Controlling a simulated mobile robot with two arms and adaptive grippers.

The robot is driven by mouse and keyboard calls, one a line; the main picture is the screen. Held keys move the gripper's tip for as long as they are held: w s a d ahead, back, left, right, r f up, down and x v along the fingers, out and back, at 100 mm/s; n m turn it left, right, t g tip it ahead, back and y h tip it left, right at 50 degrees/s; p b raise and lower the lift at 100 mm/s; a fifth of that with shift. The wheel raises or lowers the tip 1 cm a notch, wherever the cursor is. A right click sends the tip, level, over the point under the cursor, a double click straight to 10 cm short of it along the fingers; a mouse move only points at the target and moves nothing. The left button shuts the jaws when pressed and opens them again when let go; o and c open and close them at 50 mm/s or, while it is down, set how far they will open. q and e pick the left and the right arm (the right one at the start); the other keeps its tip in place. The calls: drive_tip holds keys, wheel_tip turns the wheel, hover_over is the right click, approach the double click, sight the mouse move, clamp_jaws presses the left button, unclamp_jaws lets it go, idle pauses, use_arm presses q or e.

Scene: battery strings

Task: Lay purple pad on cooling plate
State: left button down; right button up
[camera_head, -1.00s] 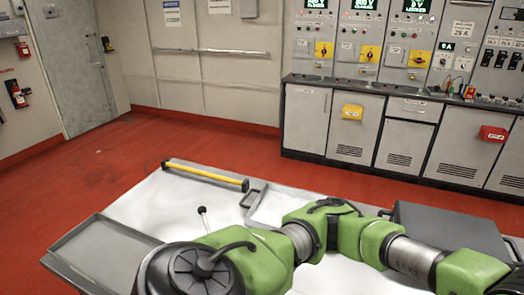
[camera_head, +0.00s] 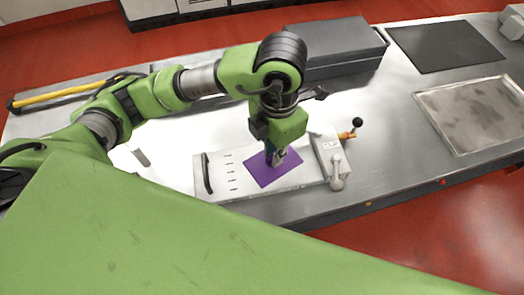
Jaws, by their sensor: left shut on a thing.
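The purple pad (camera_head: 261,174) is a thin, flat diamond-shaped sheet near the middle of the view. It lies flat over the pale cooling plate (camera_head: 218,184), which has a dark handle at its left end and a row of short dark marks. I cannot tell whether the pad touches the plate or is slightly above it. My left gripper (camera_head: 279,160) points down at the pad's upper right part, shut on it, and hides some of it. My right gripper is not in view.
A grey box with a valve lever (camera_head: 329,158) stands at the plate's right end. A dark grey case (camera_head: 333,48) is behind my arm. A black mat (camera_head: 444,46) and a shallow metal tray (camera_head: 432,101) lie to the right. A yellow bar (camera_head: 62,94) lies at left.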

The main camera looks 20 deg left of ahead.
sight(264, 158)
use_arm(q)
drive_tip(key=f, duration=0.1)
drive_tip(key=w+a+f, duration=0.1)
drive_tip(key=a+f, duration=0.1)
drive_tip(key=shift+w+a+f+p, duration=0.15)
drive_tip(key=shift+w+f+p, duration=0.15)
drive_tip(key=shift+w+f, duration=0.2)
drive_tip(key=shift+f, duration=0.05)
drive_tip(key=f, duration=0.3)
drive_tip(key=shift+w+a+f+p, duration=0.25)
drive_tip(key=shift+a+f+p, duration=0.1)
drive_tip(key=shift+a+f, duration=0.05)
drive_tip(key=shift+f, duration=0.1)
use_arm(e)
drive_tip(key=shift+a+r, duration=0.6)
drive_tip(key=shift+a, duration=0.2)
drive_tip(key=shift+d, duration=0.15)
use_arm(q)
drive_tip(key=shift+f+b, duration=0.25)
drive_tip(key=shift+b, duration=0.05)
drive_tip(key=c, duration=2)
unclamp_jaws()
drive_tip(key=shift+r, duration=0.1)
drive_tip(key=shift+c, duration=0.2)
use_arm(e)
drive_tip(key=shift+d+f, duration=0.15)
